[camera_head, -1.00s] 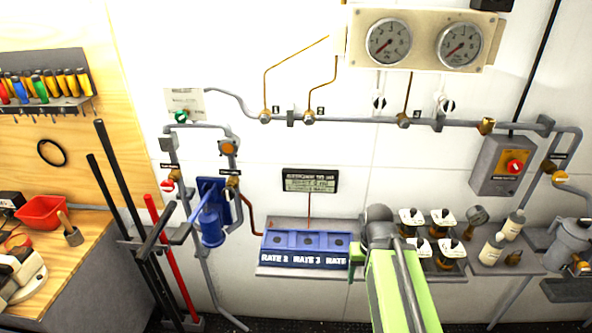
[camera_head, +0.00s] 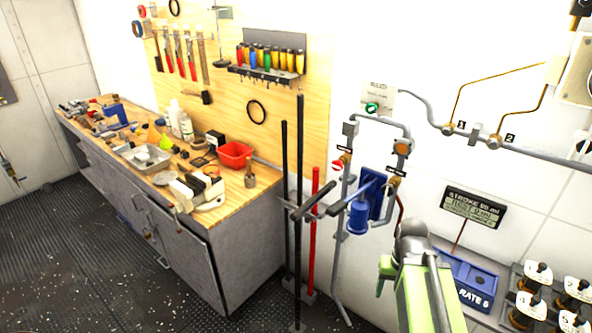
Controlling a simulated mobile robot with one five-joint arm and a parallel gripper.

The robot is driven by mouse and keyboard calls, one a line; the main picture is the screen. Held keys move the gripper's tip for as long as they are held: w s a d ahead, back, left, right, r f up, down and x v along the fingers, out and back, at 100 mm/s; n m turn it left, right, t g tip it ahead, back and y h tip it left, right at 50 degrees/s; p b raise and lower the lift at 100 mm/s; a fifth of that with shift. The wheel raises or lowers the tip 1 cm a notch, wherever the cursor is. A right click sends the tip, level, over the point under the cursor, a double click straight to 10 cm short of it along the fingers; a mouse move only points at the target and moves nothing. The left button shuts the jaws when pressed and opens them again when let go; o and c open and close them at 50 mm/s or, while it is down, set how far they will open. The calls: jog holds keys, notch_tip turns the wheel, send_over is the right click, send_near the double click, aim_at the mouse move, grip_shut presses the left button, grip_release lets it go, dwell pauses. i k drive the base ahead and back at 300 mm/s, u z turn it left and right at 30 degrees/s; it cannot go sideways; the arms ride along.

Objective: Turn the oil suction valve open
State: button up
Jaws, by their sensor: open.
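A red-handled valve (camera_head: 340,163) sits on the pipe left of a blue hand pump (camera_head: 357,218). A brass fitting with a small label (camera_head: 395,180) sits on the pipe to the pump's right. The labels are too small to read, so I cannot tell which one is the oil suction valve. My green arm rises at the lower right. Part of my gripper (camera_head: 385,271) shows at the arm's left side, below and right of the pump, apart from both fittings. It is open; most of it is hidden behind the arm.
Dark bars (camera_head: 299,200) and a red bar (camera_head: 315,225) stand upright left of the pump. A workbench (camera_head: 225,215) with a red tray (camera_head: 236,154) and tools runs along the left. A blue rate box (camera_head: 470,278) is beside my arm. The deck (camera_head: 110,265) is clear at lower left.

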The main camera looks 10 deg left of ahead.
aim_at(337, 165)
jog(key=u, duration=0.75)
jog(key=k, duration=1.15)
jog(key=i, duration=1.85)
jog(key=u, duration=0.85)
